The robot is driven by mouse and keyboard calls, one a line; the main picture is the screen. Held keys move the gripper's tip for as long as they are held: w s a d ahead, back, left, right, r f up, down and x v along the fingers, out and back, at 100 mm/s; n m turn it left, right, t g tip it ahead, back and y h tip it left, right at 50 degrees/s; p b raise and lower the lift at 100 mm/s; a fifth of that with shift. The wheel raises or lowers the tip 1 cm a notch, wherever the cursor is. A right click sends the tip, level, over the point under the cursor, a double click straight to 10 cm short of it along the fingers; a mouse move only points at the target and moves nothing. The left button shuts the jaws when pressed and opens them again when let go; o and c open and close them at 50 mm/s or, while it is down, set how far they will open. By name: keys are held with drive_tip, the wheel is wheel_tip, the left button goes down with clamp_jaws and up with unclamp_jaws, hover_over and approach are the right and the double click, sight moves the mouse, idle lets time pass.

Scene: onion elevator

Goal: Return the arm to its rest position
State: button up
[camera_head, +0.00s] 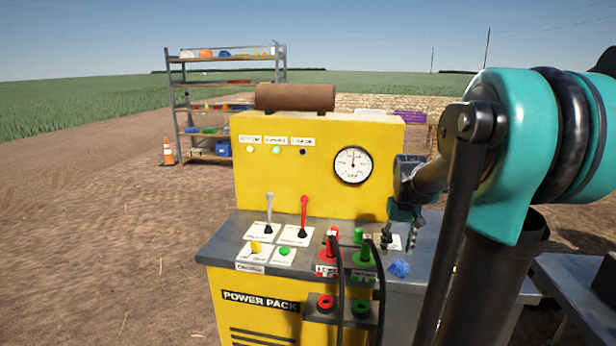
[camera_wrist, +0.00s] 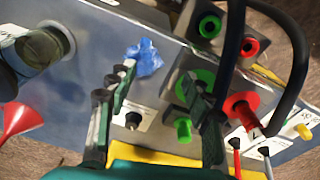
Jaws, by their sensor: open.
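My arm comes in from the right in the head view, teal and dark grey. My gripper (camera_head: 398,236) hangs above the right part of the power pack's grey top. In the wrist view my gripper (camera_wrist: 160,90) has its two fingers apart with nothing between them. The yellow power pack (camera_head: 320,170) stands in front of me with a gauge, two levers and several plugs. One finger overlaps the green plug (camera_wrist: 184,130) area in the wrist view; I cannot tell whether they touch.
A crumpled blue cloth (camera_head: 399,268) lies on the grey top. Black cables loop from the red plug (camera_head: 328,252) and green plug (camera_head: 363,256) to lower sockets, close to my gripper. A shelf rack (camera_head: 188,112) and an orange cone (camera_head: 168,152) stand behind on open dirt ground.

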drive_tip(key=s+a+f+t, duration=0.1)
drive_tip(key=s+a+f, duration=0.2)
drive_tip(key=s+f, duration=0.3)
drive_tip(key=s+a+f+t, duration=0.2)
drive_tip(key=s+a+f, duration=0.2)
drive_tip(key=s+f, duration=0.3)
drive_tip(key=s, duration=0.4)
drive_tip(key=shift+r, duration=0.1)
idle(2.6)
